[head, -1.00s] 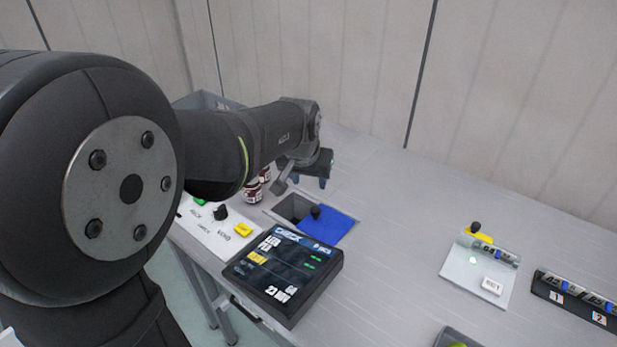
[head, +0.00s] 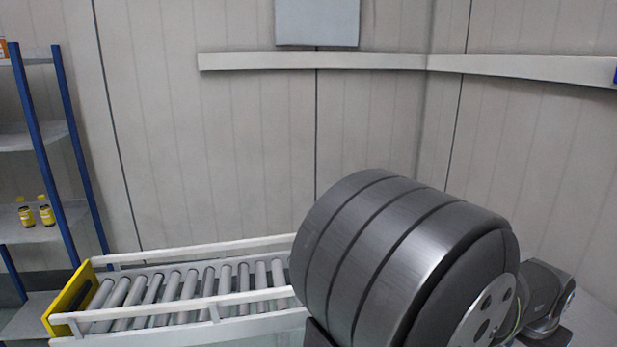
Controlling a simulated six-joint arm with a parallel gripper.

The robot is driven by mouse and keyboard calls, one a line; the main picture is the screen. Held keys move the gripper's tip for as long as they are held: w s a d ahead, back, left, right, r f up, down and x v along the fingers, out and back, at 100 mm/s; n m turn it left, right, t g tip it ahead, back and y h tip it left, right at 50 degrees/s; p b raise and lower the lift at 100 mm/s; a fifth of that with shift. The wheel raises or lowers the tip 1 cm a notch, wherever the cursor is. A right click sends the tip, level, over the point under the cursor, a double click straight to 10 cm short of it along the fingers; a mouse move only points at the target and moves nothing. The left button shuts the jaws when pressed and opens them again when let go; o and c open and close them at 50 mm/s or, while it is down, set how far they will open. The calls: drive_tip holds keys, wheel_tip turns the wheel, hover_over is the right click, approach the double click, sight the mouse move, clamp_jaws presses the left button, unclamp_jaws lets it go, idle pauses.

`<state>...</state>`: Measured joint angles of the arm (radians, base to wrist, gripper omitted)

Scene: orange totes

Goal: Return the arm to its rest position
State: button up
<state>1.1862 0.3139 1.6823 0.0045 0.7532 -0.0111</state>
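My arm fills the lower right of the head view. Its large grey ribbed joint (head: 385,250) is near the camera, and a dark forearm and wrist (head: 545,300) stick out behind it at the right edge. The fingers of my gripper are not visible. They are hidden or below the frame, so I cannot see whether they are open or hold anything. A small part of a pale work surface (head: 597,325) shows under the wrist at the lower right.
A roller conveyor (head: 190,290) with white rails and a yellow end plate (head: 70,300) runs behind the arm to the left. A blue-post shelf (head: 40,150) at the far left holds yellow bottles (head: 37,212). A white rail (head: 310,61) runs along the panelled wall.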

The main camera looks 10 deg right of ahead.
drive_tip(key=x, duration=1.4)
drive_tip(key=shift+w+d+f, duration=0.1)
drive_tip(key=shift+d+f, duration=0.05)
drive_tip(key=shift+d, duration=0.05)
drive_tip(key=v, duration=1.7)
drive_tip(key=shift+a+f, duration=0.1)
drive_tip(key=shift+x, duration=8.3)
drive_tip(key=shift+w+f, duration=0.1)
drive_tip(key=shift+w, duration=0.2)
